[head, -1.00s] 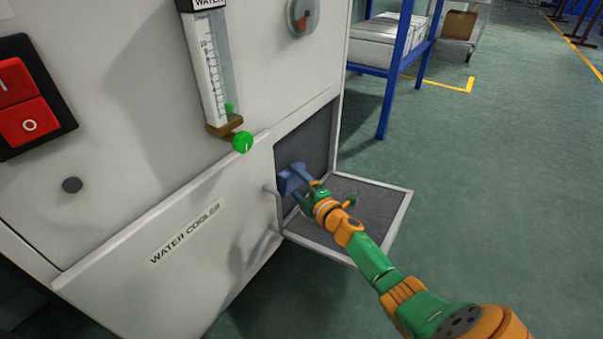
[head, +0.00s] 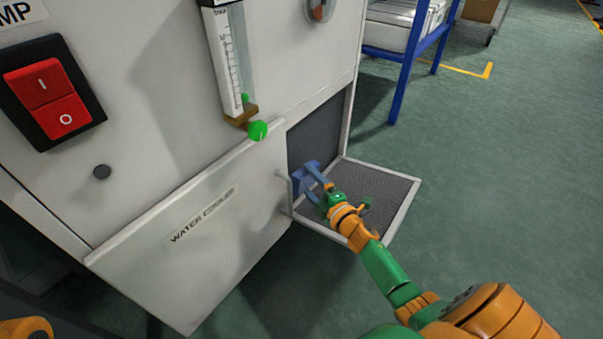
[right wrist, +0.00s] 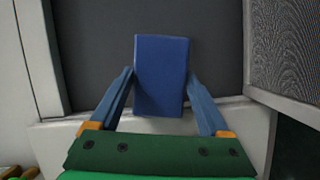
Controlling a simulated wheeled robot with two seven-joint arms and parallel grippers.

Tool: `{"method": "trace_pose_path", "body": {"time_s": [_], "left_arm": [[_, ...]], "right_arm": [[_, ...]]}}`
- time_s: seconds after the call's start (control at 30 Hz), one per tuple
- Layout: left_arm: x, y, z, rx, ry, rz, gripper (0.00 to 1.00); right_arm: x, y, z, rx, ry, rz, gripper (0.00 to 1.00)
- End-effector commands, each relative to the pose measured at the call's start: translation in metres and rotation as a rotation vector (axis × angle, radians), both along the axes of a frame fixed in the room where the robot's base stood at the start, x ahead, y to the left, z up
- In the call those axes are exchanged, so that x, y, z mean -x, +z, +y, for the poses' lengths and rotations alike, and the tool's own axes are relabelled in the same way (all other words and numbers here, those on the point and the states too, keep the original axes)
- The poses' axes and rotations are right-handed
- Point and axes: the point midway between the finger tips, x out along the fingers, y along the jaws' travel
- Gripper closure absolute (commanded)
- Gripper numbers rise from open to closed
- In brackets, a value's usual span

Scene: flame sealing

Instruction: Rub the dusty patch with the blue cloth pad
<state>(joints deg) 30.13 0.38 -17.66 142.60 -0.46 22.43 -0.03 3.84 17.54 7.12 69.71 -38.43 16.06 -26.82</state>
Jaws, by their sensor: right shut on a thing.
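The blue cloth pad (head: 303,178) is held at the opening in the side of the white cabinet. My right gripper (head: 318,186) is shut on it. In the right wrist view the pad (right wrist: 161,76) stands as a blue block between the two fingers of the gripper (right wrist: 160,90), in front of a dark grey mesh panel (right wrist: 215,60). I cannot tell whether the pad touches that panel. No dusty patch can be made out. The left gripper is not in view; a bit of orange arm shows at the lower left of the head view.
A framed mesh door (head: 378,190) hangs open to the right of the opening. The water cooler panel (head: 200,235) is to the left, with a green knob (head: 257,131) above it. A red switch (head: 52,95) is at the upper left.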

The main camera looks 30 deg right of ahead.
Motion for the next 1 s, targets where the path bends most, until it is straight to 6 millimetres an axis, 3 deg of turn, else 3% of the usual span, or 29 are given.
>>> {"method": "trace_pose_path", "body": {"time_s": [0.2,0.47,0.73,1.0], "left_arm": [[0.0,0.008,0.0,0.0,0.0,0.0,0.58],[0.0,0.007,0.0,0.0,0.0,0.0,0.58],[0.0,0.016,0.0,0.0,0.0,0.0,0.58],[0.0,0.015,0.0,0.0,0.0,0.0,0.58]], "right_arm": [[0.02,0.001,-0.009,0.002,-0.001,0.0,0.64],[0.022,0.001,-0.01,0.002,-0.003,-0.001,0.64],[0.046,0.002,-0.021,0.001,-0.004,0.001,0.64],[0.049,0.001,-0.022,0.002,-0.003,-0.001,0.64]]}}
